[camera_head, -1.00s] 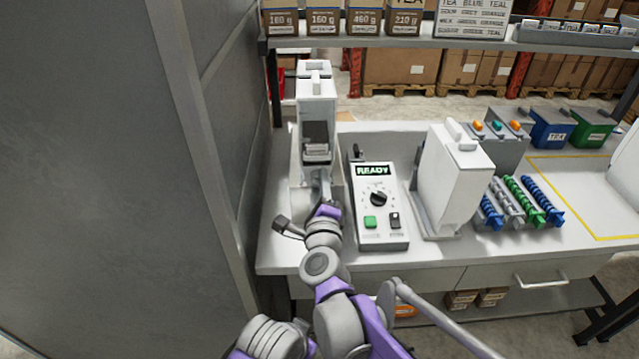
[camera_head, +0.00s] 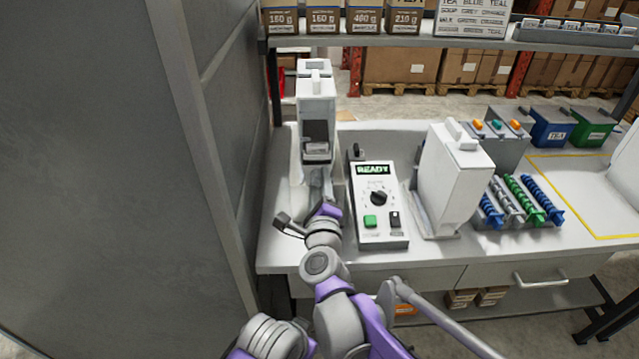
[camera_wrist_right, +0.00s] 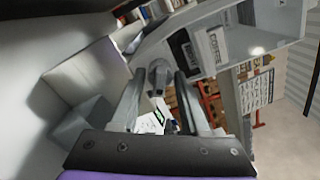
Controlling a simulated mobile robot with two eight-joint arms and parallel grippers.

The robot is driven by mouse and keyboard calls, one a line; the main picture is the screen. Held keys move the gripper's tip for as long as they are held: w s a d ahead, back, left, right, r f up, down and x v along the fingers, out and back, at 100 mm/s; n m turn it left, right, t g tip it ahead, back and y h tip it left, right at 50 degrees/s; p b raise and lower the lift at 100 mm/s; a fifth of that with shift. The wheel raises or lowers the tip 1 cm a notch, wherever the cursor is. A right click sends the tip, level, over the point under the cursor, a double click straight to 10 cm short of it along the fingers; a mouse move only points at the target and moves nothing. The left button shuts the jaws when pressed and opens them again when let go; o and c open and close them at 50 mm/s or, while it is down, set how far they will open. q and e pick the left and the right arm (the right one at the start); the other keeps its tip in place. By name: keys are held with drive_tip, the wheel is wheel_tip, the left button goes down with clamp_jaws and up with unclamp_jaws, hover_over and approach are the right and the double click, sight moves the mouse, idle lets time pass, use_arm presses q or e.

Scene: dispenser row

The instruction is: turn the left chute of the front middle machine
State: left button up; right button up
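A tall white machine (camera_head: 317,90) with a dark front opening stands at the left end of the bench in the head view. A second white machine (camera_head: 452,185) stands right of the control panel. I cannot tell from the labels which is the front middle one. My right gripper (camera_head: 322,188) is at the foot of the left machine, below its opening. In the right wrist view the two fingers (camera_wrist_right: 160,88) stand apart, with a rounded grey part (camera_wrist_right: 157,72) between them. I cannot tell whether they touch it. The chute is largely hidden by my gripper. My left gripper is not seen.
A control panel (camera_head: 378,205) reading READY, with a dial and green button, stands close right of my right gripper. A grey wall (camera_head: 215,150) closes in on the left. Coloured spiral augers (camera_head: 520,202) lie farther right, and a shelf (camera_head: 390,42) spans above.

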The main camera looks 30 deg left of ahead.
drive_tip(key=v, duration=1)
drive_tip(key=shift+s+d, duration=0.25)
drive_tip(key=shift+s, duration=0.05)
